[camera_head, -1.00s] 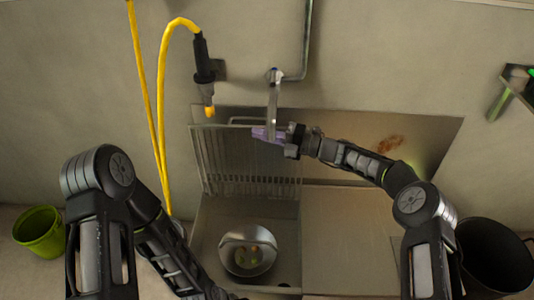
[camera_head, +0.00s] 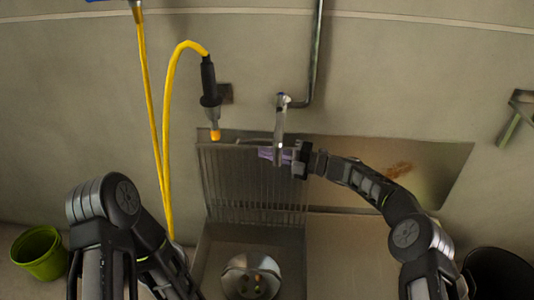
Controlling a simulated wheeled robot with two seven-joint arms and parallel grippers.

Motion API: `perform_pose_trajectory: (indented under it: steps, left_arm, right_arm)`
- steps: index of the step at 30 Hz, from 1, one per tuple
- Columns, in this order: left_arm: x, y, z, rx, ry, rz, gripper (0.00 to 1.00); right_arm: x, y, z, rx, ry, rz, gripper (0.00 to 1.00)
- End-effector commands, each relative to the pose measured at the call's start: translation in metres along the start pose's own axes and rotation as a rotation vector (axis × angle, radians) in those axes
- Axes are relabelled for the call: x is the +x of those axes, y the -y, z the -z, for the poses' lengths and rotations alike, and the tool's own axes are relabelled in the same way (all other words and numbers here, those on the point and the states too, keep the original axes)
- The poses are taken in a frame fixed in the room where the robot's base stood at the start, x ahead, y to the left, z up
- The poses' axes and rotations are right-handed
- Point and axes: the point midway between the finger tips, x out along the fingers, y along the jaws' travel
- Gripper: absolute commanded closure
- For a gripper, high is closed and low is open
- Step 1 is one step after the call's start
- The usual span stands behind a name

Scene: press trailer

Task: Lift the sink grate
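The sink grate (camera_head: 250,188), a panel of thin metal bars, stands raised and steeply tilted at the back of the sink (camera_head: 211,258), against the backsplash. The open basin shows below it. My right gripper (camera_head: 278,154), with purple fingers, is at the grate's upper right corner, behind the faucet spout. The spout partly hides the fingers, so I cannot tell whether they are open or shut on the grate. My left arm hangs low at the left and its gripper is out of view below the picture.
The metal faucet (camera_head: 280,125) hangs in front of my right fingers. A sprayer (camera_head: 210,92) on a yellow hose (camera_head: 160,130) is on the wall at left. A round metal bowl (camera_head: 238,279) lies in the basin. A green bucket (camera_head: 40,253) and a black bin (camera_head: 497,275) stand at the sides.

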Motion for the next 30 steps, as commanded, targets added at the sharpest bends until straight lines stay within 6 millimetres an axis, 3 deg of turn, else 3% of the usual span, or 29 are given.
perform_pose_trajectory:
  steps: [2, 12, 30]
  left_arm:
    - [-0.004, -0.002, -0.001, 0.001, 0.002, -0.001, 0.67]
    - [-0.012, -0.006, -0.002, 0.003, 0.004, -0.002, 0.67]
    - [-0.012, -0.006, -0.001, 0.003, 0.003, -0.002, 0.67]
  right_arm:
    - [-0.018, -0.004, -0.009, -0.004, 0.024, 0.003, 1.00]
    - [-0.069, -0.002, -0.002, -0.004, 0.007, 0.004, 1.00]
    - [-0.075, 0.000, 0.001, -0.002, -0.001, 0.003, 1.00]
